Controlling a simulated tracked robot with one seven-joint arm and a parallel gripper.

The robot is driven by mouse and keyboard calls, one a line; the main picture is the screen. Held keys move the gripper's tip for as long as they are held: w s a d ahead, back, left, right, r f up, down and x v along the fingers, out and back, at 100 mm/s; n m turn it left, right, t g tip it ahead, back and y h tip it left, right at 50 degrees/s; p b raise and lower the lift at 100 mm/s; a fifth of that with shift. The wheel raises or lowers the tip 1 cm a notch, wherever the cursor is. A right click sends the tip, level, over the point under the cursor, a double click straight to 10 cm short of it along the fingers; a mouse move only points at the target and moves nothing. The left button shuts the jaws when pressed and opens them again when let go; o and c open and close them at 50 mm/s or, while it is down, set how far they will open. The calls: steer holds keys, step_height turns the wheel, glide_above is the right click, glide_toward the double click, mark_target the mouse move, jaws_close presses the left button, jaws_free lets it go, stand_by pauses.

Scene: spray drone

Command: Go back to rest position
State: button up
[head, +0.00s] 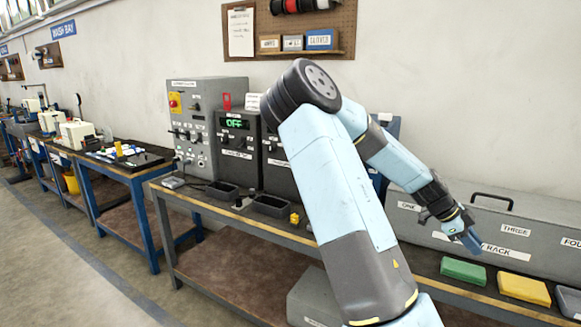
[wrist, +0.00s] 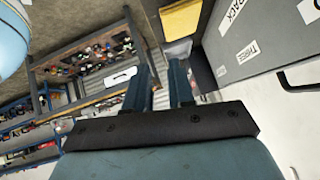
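My gripper (head: 470,243) is over the right part of the bench, in front of the long grey rack box (head: 545,237), its fingers pointing down and to the right. In the wrist view my gripper's two dark blue fingers (wrist: 161,80) stand apart with a gap between them. Nothing is held in the gap. My blue arm is raised and bent, reaching to the right, and hides part of the bench and wall behind it.
A green block (head: 463,270), a yellow block (head: 524,288) and a grey one (head: 569,300) lie along the bench's front right. Grey control boxes (head: 208,120) and small black trays (head: 271,206) stand left of my arm. Open floor (head: 90,270) lies at the left.

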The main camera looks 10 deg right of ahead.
steer(key=w+a+r+n+t+y, duration=0.25)
steer(key=a+n, duration=0.35)
steer(key=a, duration=0.4)
steer(key=w+a+r+n+t+y, duration=0.1)
steer(key=a+n+t+y, duration=0.25)
steer(key=a+n, duration=0.45)
steer(key=s+a+r+n+t+y, duration=0.1)
steer(key=s+a+r+n+t, duration=0.1)
steer(key=s+a+r+n, duration=0.4)
steer(key=s+a+r+n+t, duration=0.2)
steer(key=s+a+r+n, duration=0.5)
steer(key=a+r, duration=0.4)
steer(key=a, duration=0.4)
steer(key=shift+a+n+t+y, duration=0.2)
steer(key=shift+n+t+y, duration=0.1)
steer(key=shift+y, duration=0.1)
